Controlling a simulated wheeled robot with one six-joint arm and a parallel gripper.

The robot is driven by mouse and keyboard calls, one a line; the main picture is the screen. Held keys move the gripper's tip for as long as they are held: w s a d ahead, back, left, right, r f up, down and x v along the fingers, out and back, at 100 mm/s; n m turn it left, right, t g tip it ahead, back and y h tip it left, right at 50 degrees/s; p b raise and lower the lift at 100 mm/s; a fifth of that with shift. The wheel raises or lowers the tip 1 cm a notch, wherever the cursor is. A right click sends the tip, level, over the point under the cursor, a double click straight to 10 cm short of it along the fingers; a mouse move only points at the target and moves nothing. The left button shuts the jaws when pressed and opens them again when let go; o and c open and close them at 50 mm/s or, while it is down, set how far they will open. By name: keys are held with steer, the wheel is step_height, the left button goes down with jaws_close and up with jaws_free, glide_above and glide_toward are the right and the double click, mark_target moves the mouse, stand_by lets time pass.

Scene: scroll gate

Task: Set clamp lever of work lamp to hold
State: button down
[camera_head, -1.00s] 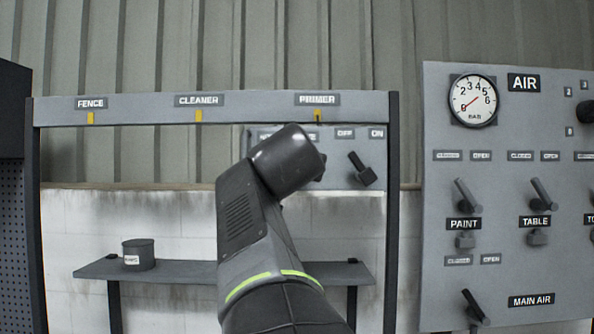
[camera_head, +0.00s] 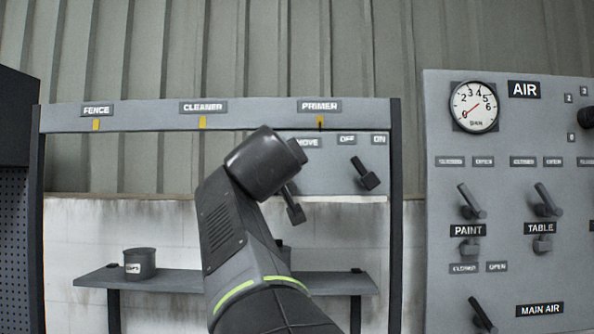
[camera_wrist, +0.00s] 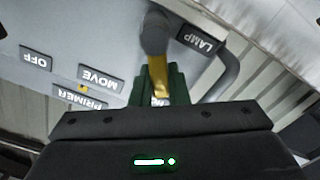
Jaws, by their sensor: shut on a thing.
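In the head view my arm covers the gripper and part of the panel (camera_head: 330,180) with MOVE, OFF and ON labels. A dark lever-like piece (camera_head: 294,206) shows just right of my wrist, pointing down; I cannot tell whether it is the clamp lever.
Another dark lever (camera_head: 366,174) sits below OFF and ON. A frame bar (camera_head: 260,115) labelled FENCE, CLEANER and PRIMER crosses in front. A shelf (camera_head: 190,281) with a small can (camera_head: 139,263) is below. The AIR panel (camera_head: 515,150) with several levers is at right.

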steer(key=shift+a+n, duration=0.15)
steer(key=shift+n, duration=0.25)
steer(key=c, duration=1.4)
jaws_free()
steer(key=shift+f, duration=0.1)
steer(key=s+b, duration=0.3)
steer(key=s, duration=1)
steer(key=shift+s+b, duration=0.35)
steer(key=shift+s, duration=0.05)
steer(key=shift+w, duration=0.15)
